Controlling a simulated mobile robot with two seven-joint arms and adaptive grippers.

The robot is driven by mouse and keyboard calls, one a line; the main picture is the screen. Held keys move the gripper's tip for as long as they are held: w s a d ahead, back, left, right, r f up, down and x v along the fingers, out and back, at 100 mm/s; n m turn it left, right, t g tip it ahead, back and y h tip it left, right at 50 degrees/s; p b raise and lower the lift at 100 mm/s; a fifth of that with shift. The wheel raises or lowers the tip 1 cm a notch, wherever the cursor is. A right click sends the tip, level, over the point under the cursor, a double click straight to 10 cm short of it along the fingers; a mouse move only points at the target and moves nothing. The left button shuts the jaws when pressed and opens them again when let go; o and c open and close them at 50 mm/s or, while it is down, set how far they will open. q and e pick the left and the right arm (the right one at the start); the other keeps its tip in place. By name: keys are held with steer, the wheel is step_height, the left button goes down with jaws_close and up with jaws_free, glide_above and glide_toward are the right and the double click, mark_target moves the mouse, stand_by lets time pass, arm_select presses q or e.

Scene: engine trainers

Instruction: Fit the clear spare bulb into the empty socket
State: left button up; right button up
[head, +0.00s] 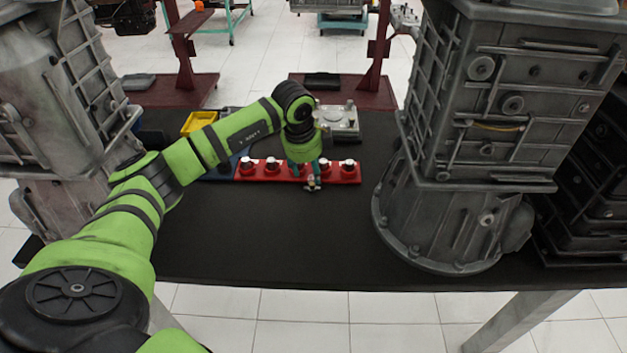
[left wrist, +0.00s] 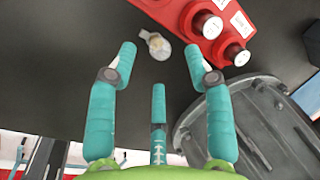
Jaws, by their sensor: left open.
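The clear bulb (left wrist: 155,45) with a pale base lies on the black table in the left wrist view, between and just beyond my open fingertips. My left gripper (left wrist: 160,58) points down at it, with no finger visibly closed on it. In the head view my left gripper (head: 312,178) is at the front edge of the red socket strip (head: 345,172) and covers part of it. The strip holds several white-topped bulbs in dark sockets. I cannot tell which socket is empty; the gripper hides part of the row. My right gripper is not in view.
A large grey gearbox housing (head: 510,100) on a round flange stands right of the strip. Another grey housing (head: 50,90) stands at the left. A yellow bin (head: 198,122) and a grey metal plate (head: 345,118) are behind the strip. The table's front middle is clear.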

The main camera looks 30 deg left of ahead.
mark_target(312, 176)
arm_select(q)
steer(key=x, duration=0.3)
steer(key=shift+w+f, duration=0.1)
steer(key=shift+f, duration=0.3)
steer(key=c, duration=0.9)
steer(key=shift+c, duration=0.2)
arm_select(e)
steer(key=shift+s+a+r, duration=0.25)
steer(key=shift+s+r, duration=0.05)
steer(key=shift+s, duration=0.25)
arm_select(q)
steer(key=shift+r, duration=0.1)
steer(key=shift+c, duration=0.4)
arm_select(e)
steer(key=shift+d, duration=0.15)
